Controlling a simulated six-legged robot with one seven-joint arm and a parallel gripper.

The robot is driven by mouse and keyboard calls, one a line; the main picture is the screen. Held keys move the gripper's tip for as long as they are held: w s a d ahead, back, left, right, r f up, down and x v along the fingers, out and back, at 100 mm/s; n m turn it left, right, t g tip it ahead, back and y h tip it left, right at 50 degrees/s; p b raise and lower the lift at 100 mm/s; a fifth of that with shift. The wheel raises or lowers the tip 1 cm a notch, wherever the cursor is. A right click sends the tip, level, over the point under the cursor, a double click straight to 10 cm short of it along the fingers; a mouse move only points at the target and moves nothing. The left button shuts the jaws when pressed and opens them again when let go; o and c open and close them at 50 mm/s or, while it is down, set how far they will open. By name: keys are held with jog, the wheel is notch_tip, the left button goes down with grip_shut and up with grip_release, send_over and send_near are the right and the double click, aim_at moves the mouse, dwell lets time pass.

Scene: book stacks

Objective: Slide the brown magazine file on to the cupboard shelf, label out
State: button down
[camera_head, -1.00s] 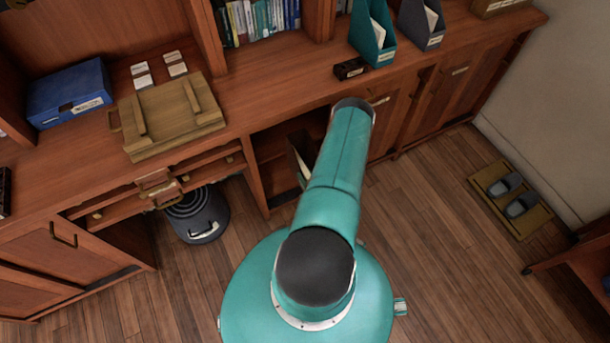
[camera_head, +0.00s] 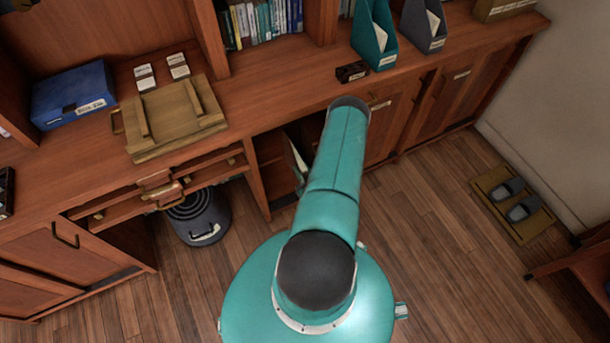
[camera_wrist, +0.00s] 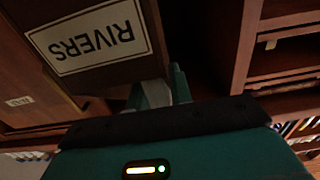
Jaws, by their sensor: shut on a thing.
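The brown magazine file (camera_wrist: 95,45) fills the upper left of the wrist view. Its "RIVERS" label faces the camera and reads upside down there. My gripper (camera_wrist: 160,92) is shut on the file at the edge of its labelled face. My arm hides the gripper and most of the file there. I cannot tell how fully the file rests on the shelf.
The wooden counter (camera_head: 255,95) above the opening carries a blue box (camera_head: 70,95), a wooden tray (camera_head: 170,115), a small dark block (camera_head: 351,71) and a teal file (camera_head: 374,40). Slippers (camera_head: 515,198) lie on the right.

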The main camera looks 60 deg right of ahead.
jog(key=x, duration=2.1)
jog(key=shift+r, duration=0.15)
dwell(0.6)
jog(key=shift+w, duration=0.1)
jog(key=shift+f, duration=0.6)
dwell(0.9)
jog(key=c, duration=1.2)
grip_release()
jog(key=shift+o, duration=0.2)
jog(key=v, duration=1.4)
jog(key=shift+f, duration=0.15)
jog(key=shift+d, duration=0.1)
